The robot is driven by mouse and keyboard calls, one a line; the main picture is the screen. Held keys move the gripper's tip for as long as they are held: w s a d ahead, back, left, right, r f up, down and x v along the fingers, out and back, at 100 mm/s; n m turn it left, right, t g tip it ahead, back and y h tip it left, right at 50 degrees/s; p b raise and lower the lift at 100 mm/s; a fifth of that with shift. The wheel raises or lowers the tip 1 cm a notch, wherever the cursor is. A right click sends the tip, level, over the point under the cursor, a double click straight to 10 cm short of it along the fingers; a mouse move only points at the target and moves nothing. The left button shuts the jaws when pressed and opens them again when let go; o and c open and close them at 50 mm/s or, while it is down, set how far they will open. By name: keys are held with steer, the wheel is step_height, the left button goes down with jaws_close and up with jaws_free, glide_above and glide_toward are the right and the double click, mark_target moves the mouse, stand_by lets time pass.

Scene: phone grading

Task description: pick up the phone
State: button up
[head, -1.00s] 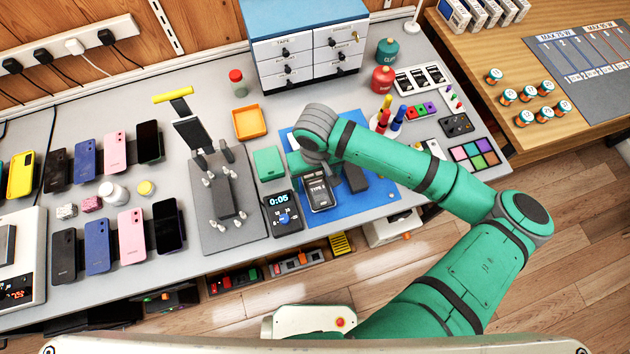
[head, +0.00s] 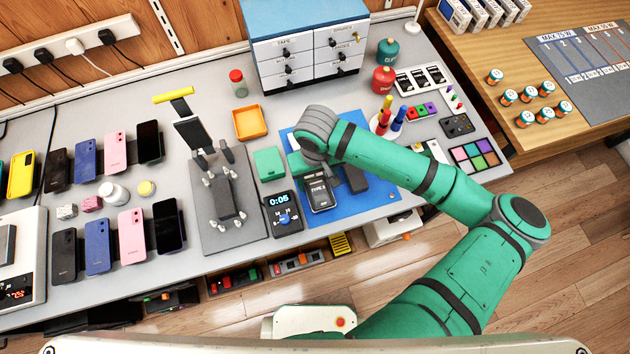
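Several phones stand tilted in two rows on the left of the bench: a back row with a blue phone (head: 86,160), a pink phone (head: 115,152) and a black phone (head: 150,141), and a front row with another blue phone (head: 98,246), pink phone (head: 131,232) and black phone (head: 168,225).
Pens and bottles crowd the right.

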mark_target(315, 183)
steer(key=c, duration=0.6)
steer(key=shift+r, duration=0.1)
steer(key=shift+r, duration=0.45)
step_height(315, 183, up, 2)
steer(key=shift+a+r, duration=0.1)
steer(key=s+d+r, duration=0.6)
steer(key=d+r, duration=0.4)
steer(key=d, duration=0.2)
steer(key=shift+s+d, duration=0.2)
steer(key=shift+s, duration=0.2)
steer(key=shift+a, duration=0.1)
